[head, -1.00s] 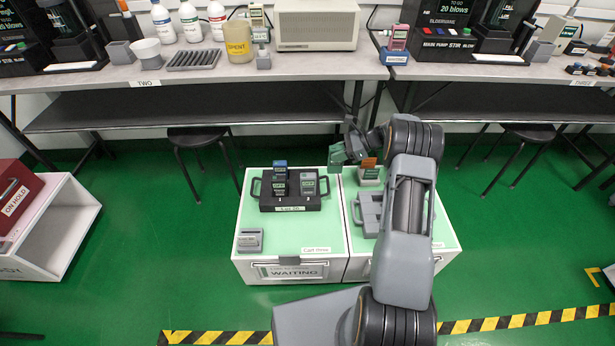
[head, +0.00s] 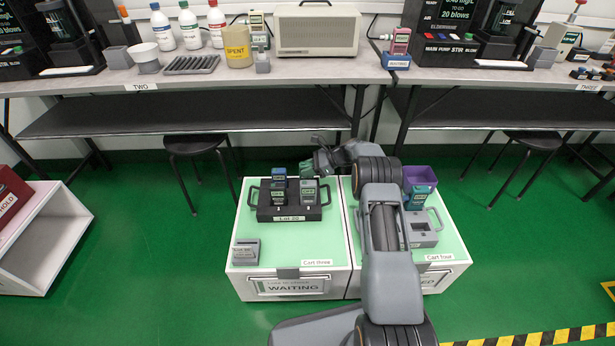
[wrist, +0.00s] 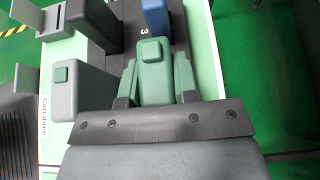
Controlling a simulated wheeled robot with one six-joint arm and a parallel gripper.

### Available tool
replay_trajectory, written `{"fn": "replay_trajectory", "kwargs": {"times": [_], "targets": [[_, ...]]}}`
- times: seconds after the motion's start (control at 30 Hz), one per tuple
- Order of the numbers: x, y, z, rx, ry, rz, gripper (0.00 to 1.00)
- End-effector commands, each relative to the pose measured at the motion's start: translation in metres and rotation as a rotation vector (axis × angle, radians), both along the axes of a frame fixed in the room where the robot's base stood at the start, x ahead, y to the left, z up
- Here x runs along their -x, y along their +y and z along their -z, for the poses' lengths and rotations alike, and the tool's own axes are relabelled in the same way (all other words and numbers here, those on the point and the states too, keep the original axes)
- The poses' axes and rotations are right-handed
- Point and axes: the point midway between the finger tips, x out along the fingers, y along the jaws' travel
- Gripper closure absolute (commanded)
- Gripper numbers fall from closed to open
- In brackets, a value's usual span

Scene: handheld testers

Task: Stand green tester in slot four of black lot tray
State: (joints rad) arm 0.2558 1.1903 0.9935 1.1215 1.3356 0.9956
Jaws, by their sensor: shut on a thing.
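My gripper (head: 308,168) is above the back right side of the black lot tray (head: 290,213) on the left cart. Its fingers are shut on the green tester (wrist: 154,75), one on each side, in the wrist view. The tray has two handles and a "Lot 06" label. A blue-topped tester (head: 279,174) stands at its back left, a dark one (head: 278,193) at front left and a grey one (head: 308,190) at front right. The wrist view shows a "3" on the tray beside the blue tester (wrist: 155,15). The green tester's lower end is hidden.
A small grey block (head: 246,252) sits at the left cart's front left. The right cart holds a grey tray (head: 421,228) and a purple container (head: 420,180) with a blue-green item by it. A bench (head: 250,78) with bottles and instruments runs behind. My arm hides part of the right cart.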

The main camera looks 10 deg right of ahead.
Motion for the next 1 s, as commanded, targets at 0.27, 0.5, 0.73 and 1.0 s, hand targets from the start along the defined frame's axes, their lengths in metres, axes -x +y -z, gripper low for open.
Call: {"fn": "replay_trajectory", "kwargs": {"times": [0.27, 0.5, 0.73, 1.0], "targets": [[0.0, -0.001, 0.023, 0.0, 0.0, 0.001, 0.99], [0.0, -0.001, 0.025, 0.0, 0.0, 0.001, 0.99], [0.0, -0.001, 0.026, 0.0, 0.001, 0.0, 0.57], [0.0, -0.001, 0.026, 0.0, 0.001, 0.0, 0.47]]}}
